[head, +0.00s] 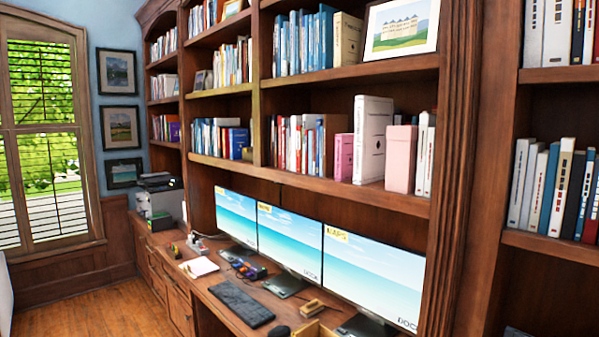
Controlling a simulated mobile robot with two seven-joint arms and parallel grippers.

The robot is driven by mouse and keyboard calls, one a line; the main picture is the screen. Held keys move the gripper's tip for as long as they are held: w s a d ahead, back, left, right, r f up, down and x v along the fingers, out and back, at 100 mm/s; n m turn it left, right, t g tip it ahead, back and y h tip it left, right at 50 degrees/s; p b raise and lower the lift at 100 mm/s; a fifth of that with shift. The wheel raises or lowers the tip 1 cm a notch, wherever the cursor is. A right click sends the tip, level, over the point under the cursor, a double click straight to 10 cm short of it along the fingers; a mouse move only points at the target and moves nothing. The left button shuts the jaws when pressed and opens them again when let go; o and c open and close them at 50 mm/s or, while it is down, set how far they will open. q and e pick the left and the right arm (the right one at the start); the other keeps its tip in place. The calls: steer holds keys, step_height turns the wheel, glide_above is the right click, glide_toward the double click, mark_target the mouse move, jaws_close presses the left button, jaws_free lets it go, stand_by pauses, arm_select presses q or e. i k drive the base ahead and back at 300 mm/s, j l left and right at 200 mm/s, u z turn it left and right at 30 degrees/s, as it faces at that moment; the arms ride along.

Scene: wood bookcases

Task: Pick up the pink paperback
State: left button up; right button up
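Two pink items stand upright on the middle shelf above the monitors. One is a slim, deeper pink book (343,157), just left of a thick white binder (371,140). The other is a thicker, pale pink book or box (401,158), right of the binder and close to the shelf's front edge. I cannot tell which of them is the pink paperback. Neither of my grippers shows in the head view.
White books (425,153) stand right of the pale pink item. Below the shelf, three monitors (371,277) line the desk, with a keyboard (241,303) in front. A framed picture (401,28) stands on the shelf above. Wood floor (95,310) is clear at lower left.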

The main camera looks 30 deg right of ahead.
mark_target(343, 142)
steer(key=i+z, duration=0.15)
steer(key=i, duration=0.35)
steer(key=i+j+z, duration=0.2)
steer(key=i, duration=0.3)
steer(key=i+j+z, duration=0.15)
steer(key=i, duration=0.35)
